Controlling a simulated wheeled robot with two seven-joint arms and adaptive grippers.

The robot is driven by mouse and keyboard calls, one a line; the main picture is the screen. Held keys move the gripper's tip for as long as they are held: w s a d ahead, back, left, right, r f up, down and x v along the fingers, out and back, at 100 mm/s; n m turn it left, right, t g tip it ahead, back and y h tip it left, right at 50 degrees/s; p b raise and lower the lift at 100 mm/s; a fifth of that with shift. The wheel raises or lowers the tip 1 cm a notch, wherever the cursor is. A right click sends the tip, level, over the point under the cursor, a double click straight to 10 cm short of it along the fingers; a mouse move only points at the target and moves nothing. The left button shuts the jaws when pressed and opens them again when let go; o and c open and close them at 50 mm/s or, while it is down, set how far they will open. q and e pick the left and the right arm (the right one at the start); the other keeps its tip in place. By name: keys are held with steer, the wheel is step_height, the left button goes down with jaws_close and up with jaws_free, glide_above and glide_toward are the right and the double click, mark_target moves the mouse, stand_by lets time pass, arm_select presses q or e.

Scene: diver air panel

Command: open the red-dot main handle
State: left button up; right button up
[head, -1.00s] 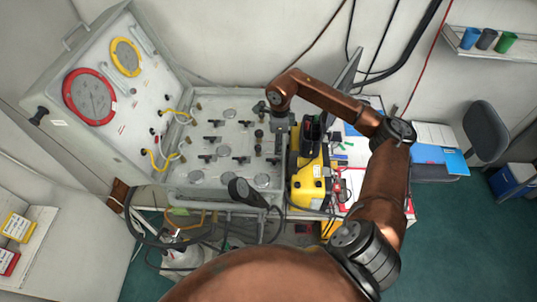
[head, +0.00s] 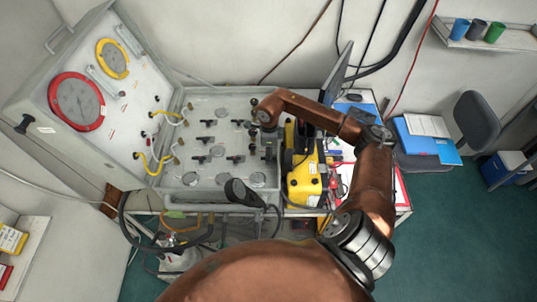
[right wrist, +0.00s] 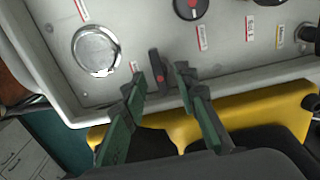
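The red-dot main handle (right wrist: 157,68) is a slim black lever with a red dot, near the panel's edge in the right wrist view. My right gripper (right wrist: 160,82) is open, with one green-and-black finger on each side of the handle. The fingertips overlap the handle's near end in the picture; I cannot tell whether they touch it. In the head view my right gripper (head: 268,145) points down at the right edge of the grey panel (head: 205,180), and the handle cannot be made out there. My left gripper is not in view.
A yellow case (head: 305,183) stands close along the panel's right side. A round silver fitting (right wrist: 96,50) and a black knob with a red dot (right wrist: 188,6) are near the handle. The panel's raised lid (head: 85,90) holds gauges. A black corded object (head: 240,193) lies at the front.

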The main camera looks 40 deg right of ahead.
steer(key=shift+w, duration=0.1)
steer(key=shift+c, duration=0.7)
jaws_close()
